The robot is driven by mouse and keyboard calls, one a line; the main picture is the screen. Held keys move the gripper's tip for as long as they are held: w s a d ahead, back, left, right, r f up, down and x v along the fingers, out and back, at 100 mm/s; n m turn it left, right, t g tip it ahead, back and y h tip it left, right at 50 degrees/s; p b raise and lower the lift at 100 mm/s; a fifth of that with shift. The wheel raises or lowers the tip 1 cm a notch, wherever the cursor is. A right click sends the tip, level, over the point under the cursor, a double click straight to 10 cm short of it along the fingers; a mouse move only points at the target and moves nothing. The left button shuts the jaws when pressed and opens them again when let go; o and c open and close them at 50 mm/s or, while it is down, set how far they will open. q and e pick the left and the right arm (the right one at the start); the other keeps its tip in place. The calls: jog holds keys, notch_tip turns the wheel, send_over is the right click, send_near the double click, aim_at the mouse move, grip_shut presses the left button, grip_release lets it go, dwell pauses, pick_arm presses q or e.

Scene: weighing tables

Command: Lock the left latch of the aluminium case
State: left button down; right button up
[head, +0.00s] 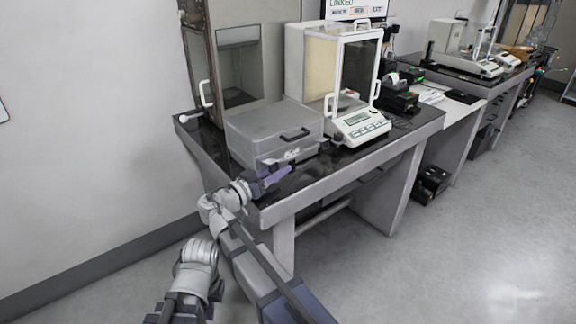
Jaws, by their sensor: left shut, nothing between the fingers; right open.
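The aluminium case (262,131) is a closed grey box with a dark handle on its front face, standing on the left part of the dark-topped table. My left gripper (285,171), with purple-tinted fingers, is low in front of the case near the left part of its front. It is shut and empty. The left latch cannot be made out; it is small and close to my gripper. I cannot tell whether the fingertips touch the case. My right gripper cannot be made out in this view.
A balance (361,125) with a glass draft shield stands right of the case. A tall cabinet (238,60) with a glass door and white handle stands behind it. The table's (338,172) front edge runs below my gripper. Open floor (440,260) lies to the right.

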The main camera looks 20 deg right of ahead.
grip_shut()
dwell(0.4)
